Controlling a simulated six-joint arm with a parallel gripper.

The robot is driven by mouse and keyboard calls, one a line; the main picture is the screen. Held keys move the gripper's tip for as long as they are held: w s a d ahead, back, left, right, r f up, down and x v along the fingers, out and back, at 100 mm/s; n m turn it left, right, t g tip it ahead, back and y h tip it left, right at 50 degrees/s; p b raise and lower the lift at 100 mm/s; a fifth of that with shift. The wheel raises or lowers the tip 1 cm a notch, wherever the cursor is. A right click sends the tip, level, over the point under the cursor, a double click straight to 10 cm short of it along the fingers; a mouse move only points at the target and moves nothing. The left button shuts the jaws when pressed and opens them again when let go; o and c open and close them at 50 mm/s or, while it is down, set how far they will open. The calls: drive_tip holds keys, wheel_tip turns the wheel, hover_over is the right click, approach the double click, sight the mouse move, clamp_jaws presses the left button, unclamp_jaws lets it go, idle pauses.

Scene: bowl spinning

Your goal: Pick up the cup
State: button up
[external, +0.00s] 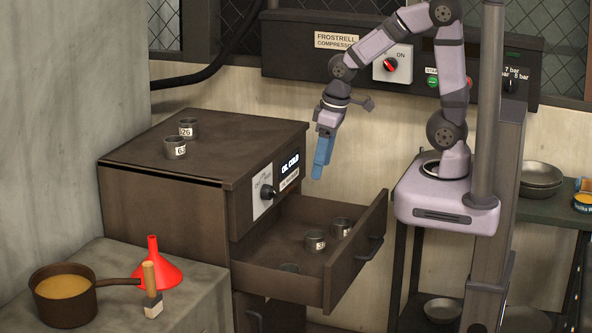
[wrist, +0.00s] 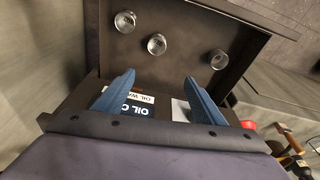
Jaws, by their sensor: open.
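Small metal cups stand in two places. Two labelled cups (external: 175,148) (external: 187,127) are on top of the brown cabinet (external: 240,130). Three more are in its pulled-out drawer (external: 290,287): one near the drawer front (external: 341,228), one in the middle (external: 314,241), and one at the near side (external: 289,267), partly hidden by the drawer wall. The wrist view shows three drawer cups (wrist: 125,21) (wrist: 157,44) (wrist: 218,59) beyond my fingertips. My gripper (external: 318,176) is open and empty above the drawer, its blue fingers (wrist: 160,77) spread apart. Which cup is meant cannot be told.
The cabinet's face has a knob panel (external: 264,191) beside the drawer. A pot (external: 63,295), a red funnel (external: 154,266) and a brush (external: 151,290) sit on the ledge at lower left. Bowls (external: 541,175) stand on a shelf at right.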

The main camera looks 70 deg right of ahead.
drive_tip(key=w+a+r, duration=0.1)
drive_tip(key=w+r, duration=0.1)
drive_tip(key=w, duration=0.1)
drive_tip(key=w+a+r+n+t+p, duration=0.1)
drive_tip(key=w+r, duration=0.2)
drive_tip(key=w+a+r+t, duration=0.1)
drive_tip(key=w+r, duration=0.1)
drive_tip(key=w, duration=0.1)
drive_tip(key=shift+w+r+p, duration=0.3)
drive_tip(key=shift+t+y, duration=0.3)
drive_tip(key=shift+t, duration=0.2)
drive_tip(key=w+a+r, duration=0.1)
drive_tip(key=w, duration=0.2)
drive_tip(key=w+a+r, duration=0.1)
drive_tip(key=w+a, duration=0.1)
drive_tip(key=w, duration=0.1)
drive_tip(key=w+a+p, duration=0.1)
drive_tip(key=w+a, duration=0.1)
drive_tip(key=w, duration=0.1)
drive_tip(key=shift+a+r, duration=0.1)
drive_tip(key=shift+r, duration=0.3)
drive_tip(key=t+p, duration=0.1)
drive_tip(key=p, duration=0.1)
approach(174, 141)
drive_tip(key=a+f, duration=0.2)
drive_tip(key=shift+w+f+y+p, duration=0.3)
drive_tip(key=shift+w+f+p, duration=0.25)
drive_tip(key=shift+f, duration=0.2)
drive_tip(key=shift+f, duration=0.1)
